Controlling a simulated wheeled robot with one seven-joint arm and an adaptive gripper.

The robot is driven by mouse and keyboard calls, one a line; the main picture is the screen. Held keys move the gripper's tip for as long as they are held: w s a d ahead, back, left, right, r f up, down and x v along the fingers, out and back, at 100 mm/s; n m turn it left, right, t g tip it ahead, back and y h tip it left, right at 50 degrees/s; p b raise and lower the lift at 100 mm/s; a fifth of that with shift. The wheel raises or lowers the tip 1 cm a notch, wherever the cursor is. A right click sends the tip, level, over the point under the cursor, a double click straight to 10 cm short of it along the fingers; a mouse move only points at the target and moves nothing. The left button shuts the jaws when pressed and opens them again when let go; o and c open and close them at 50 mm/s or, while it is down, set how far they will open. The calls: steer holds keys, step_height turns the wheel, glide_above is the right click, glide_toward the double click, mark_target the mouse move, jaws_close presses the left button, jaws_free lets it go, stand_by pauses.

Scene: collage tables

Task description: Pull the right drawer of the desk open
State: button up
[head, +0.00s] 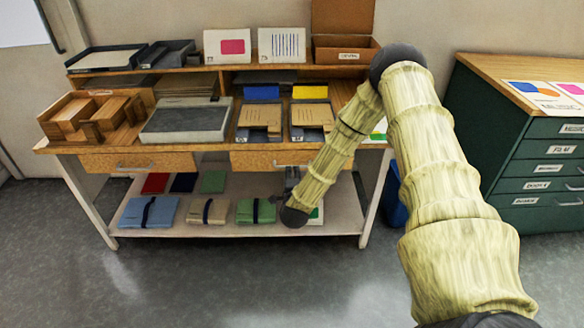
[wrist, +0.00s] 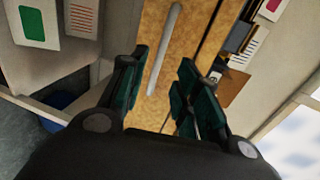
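The desk (head: 222,147) has two wooden drawers under its top. The right drawer (head: 262,160) looks closed in the head view, and my arm covers part of its front. Its front (wrist: 152,18) also shows in the wrist view, with a silver bar handle (wrist: 168,42). My gripper (wrist: 165,65) is open with dark green finger pads. The handle lies between the two fingers in the picture, and no finger visibly presses on it. I cannot tell how far the fingers reach around it. In the head view my gripper cannot be made out clearly.
The left drawer (head: 138,162) is closed. Trays, a wooden organizer (head: 92,117) and a grey slab (head: 186,122) stand on the desk. Folded cloths (head: 148,212) lie on the lower shelf. A blue bin (head: 394,197) and a green cabinet (head: 490,135) stand right. The floor in front is clear.

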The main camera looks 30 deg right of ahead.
steer(key=x, duration=0.7)
steer(key=shift+w+d+p, duration=0.1)
steer(key=shift+w+p, duration=0.2)
jaws_close()
steer(key=shift+f, duration=0.1)
